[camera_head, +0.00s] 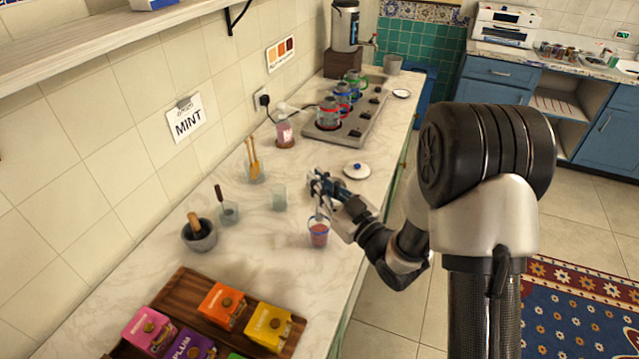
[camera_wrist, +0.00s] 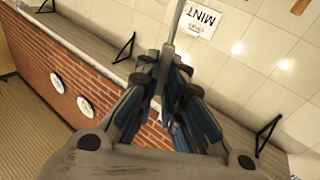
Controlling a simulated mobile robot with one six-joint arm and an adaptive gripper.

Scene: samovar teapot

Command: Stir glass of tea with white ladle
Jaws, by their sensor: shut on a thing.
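My gripper (camera_head: 322,187) is above and just behind the glass. A pale, thin ladle (camera_head: 319,213) runs from the gripper area down to the glass mouth; its lower end is hidden. In the wrist view my gripper (camera_wrist: 165,72) is shut on a thin grey-white handle (camera_wrist: 177,22) that sticks out past the fingers. The glass does not show in the wrist view.
An empty glass (camera_head: 279,198), a glass with wooden spoons (camera_head: 256,175) and a mortar (camera_head: 200,238) stand to the left. A white lid (camera_head: 356,171) lies behind the gripper. Tea boxes on a wooden tray (camera_head: 184,289) are in front. Teapots stand on a stove (camera_head: 347,133) farther back.

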